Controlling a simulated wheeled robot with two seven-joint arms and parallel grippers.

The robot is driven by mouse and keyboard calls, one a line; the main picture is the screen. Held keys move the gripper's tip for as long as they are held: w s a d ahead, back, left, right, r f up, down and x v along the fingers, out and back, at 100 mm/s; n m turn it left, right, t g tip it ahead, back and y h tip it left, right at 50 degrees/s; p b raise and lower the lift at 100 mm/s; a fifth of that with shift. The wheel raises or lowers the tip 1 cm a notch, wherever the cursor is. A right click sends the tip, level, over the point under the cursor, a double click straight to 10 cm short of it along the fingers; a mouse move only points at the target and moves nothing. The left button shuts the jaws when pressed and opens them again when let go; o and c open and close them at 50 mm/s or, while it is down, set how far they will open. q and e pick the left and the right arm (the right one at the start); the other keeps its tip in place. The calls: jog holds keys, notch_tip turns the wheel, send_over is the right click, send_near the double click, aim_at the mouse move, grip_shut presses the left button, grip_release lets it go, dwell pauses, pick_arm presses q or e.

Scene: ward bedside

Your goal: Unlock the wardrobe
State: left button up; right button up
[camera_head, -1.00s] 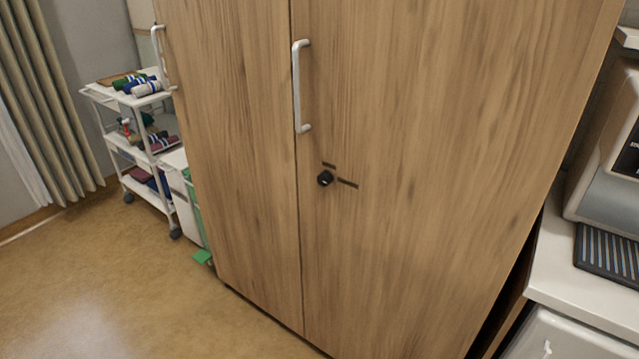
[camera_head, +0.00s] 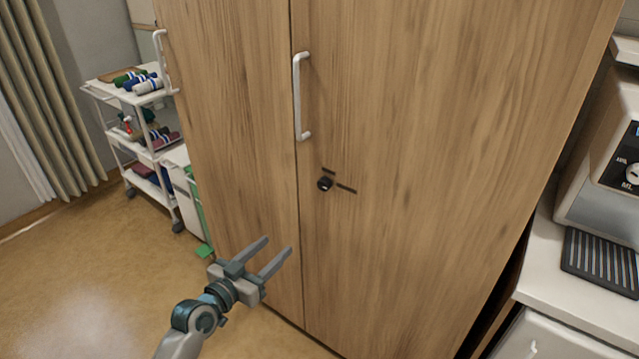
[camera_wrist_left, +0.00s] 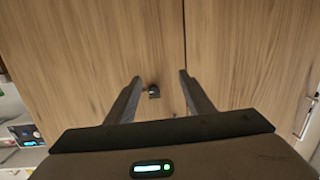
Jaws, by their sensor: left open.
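The wooden wardrobe (camera_head: 420,130) stands upright with both doors shut. A small black lock knob (camera_head: 325,184) sits on the right door, with short dark marks above it and to its right. A white bar handle (camera_head: 301,97) is on that door above the knob. My left gripper (camera_head: 279,250) is open and empty, below and left of the knob and apart from it. In the left wrist view the knob (camera_wrist_left: 153,90) shows between the two open fingers (camera_wrist_left: 160,80), beyond their tips. My right gripper is not in view.
A white trolley (camera_head: 118,97) with rolled towels stands at the left, near a curtain (camera_head: 45,110). A white counter (camera_head: 540,275) with a machine (camera_head: 600,200) and a dark ribbed mat (camera_head: 603,262) is close on the right. The floor at front left is clear.

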pick_arm(q)
notch_tip(320, 180, up, 8)
jog(key=d+m+h, duration=0.1)
jog(key=h, duration=0.1)
jog(key=shift+d, duration=0.3)
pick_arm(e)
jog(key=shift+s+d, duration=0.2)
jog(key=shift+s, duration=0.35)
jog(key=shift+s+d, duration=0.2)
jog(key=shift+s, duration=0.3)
pick_arm(q)
jog(key=shift+r, duration=0.1)
jog(key=p, duration=0.3)
send_near(322, 187)
jog(key=w, duration=0.1)
jog(key=x, duration=0.7)
jog(key=shift+s+d, duration=0.15)
jog(key=shift+s, duration=0.05)
jog(key=shift+w+d, duration=0.45)
jog(key=shift+w, duration=0.1)
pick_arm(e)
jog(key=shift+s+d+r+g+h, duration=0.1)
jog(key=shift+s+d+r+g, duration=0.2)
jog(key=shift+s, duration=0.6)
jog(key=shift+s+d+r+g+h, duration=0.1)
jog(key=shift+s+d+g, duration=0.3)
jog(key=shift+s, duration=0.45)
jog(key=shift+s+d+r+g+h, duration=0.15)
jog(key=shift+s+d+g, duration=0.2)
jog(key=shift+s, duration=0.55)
